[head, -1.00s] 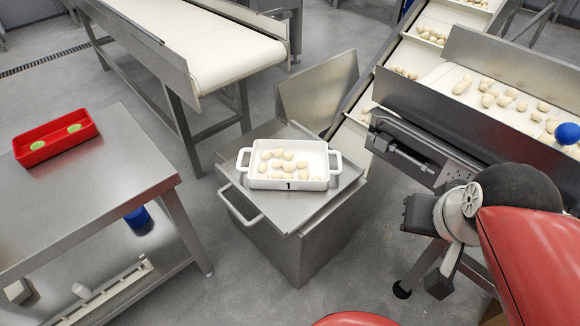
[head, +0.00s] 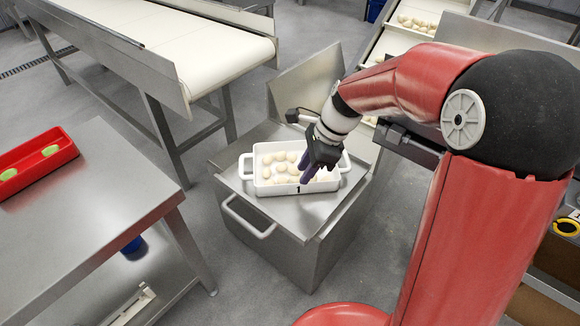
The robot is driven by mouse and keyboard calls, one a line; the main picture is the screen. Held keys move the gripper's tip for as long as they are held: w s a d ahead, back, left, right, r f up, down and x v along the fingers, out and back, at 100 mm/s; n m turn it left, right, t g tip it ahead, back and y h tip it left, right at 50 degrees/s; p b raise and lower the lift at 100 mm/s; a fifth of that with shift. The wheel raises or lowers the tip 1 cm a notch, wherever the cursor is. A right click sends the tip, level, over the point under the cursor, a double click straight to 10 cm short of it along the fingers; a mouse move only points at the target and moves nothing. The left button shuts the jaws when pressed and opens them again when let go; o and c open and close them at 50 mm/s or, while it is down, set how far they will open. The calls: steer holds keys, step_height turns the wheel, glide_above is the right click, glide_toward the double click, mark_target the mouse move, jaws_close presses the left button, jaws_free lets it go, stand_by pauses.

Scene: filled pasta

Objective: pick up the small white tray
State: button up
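The small white tray (head: 275,190) is a rectangular dish with a handle at each end and a black "1" on its front wall. It holds several pale filled pasta pieces (head: 281,167). It rests level on the top of a steel bin (head: 325,213) in the middle of the head view. My gripper (head: 305,171) points down over the right part of the tray and hides some of it, including part of the far rim. Whether its dark fingers touch the tray, and how far apart they are, I cannot tell.
A steel table (head: 80,215) at left carries a red tray (head: 45,155) with green items. A white conveyor (head: 190,45) stands behind left. Another conveyor with pasta lies behind my arm at upper right. A raised steel plate (head: 312,88) stands behind the tray.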

mark_target(298, 184)
steer(key=x, duration=0.4)
steer(key=b+x, duration=0.1)
steer(key=x, duration=0.1)
steer(key=shift+w+d+f, duration=0.25)
steer(key=shift+w+f, duration=0.05)
steer(key=shift+f, duration=0.15)
jaws_close()
steer(key=shift+r, duration=0.1)
stand_by(0.9)
